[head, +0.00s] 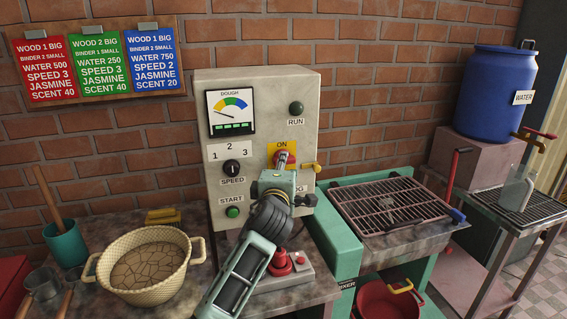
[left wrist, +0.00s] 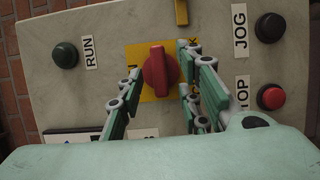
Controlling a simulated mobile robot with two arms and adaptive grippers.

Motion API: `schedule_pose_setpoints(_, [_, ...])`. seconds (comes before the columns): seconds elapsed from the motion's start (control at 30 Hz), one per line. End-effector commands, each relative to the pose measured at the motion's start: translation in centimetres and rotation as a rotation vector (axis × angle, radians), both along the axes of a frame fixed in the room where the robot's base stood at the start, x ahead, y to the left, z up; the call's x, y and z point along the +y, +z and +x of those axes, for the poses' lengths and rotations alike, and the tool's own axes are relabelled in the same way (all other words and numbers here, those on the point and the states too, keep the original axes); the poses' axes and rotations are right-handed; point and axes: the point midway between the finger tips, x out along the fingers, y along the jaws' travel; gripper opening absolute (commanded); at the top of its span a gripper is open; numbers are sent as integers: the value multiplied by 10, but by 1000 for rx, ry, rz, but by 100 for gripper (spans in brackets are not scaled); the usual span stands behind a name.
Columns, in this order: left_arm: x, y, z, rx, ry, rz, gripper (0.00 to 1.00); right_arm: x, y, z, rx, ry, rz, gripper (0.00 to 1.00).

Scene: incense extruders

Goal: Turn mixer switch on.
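The mixer switch is a red rotary knob (head: 281,158) on a yellow plate marked ON, on the pale control panel (head: 258,110). In the left wrist view the knob (left wrist: 158,72) has its ridge running up and down the picture. My left gripper (left wrist: 161,68) is open, with one finger on each side of the knob. The gaps are small, and I cannot tell whether either finger touches it. In the head view my left gripper (head: 282,166) is in front of the switch and covers its lower part. My right gripper is not in view.
Near the knob are the dark RUN lamp (left wrist: 65,54), black JOG button (left wrist: 270,28), red stop button (left wrist: 271,96) and a yellow lever (left wrist: 182,12). The SPEED dial (head: 232,167) and green START button (head: 233,212) are left of my arm.

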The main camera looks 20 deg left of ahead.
Motion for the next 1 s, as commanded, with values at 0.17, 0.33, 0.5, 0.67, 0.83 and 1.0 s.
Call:
schedule_pose_setpoints(0.17, [3, 0, 10, 1, 1, 0, 33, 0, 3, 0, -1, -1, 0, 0])
schedule_pose_setpoints(0.33, [3, -1, 11, 1, 1, 0, 33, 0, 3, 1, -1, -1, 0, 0])
schedule_pose_setpoints(0.5, [3, -1, 11, 1, 1, 0, 28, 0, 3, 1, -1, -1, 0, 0])
schedule_pose_setpoints(0.67, [3, -1, 11, 1, 1, 0, 14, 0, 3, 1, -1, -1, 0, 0])
schedule_pose_setpoints(0.83, [3, -1, 11, 1, 1, 0, 0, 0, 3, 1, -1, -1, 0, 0])
schedule_pose_setpoints(1.0, [3, -1, 11, 2, 1, 1, 0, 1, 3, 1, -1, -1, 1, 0])
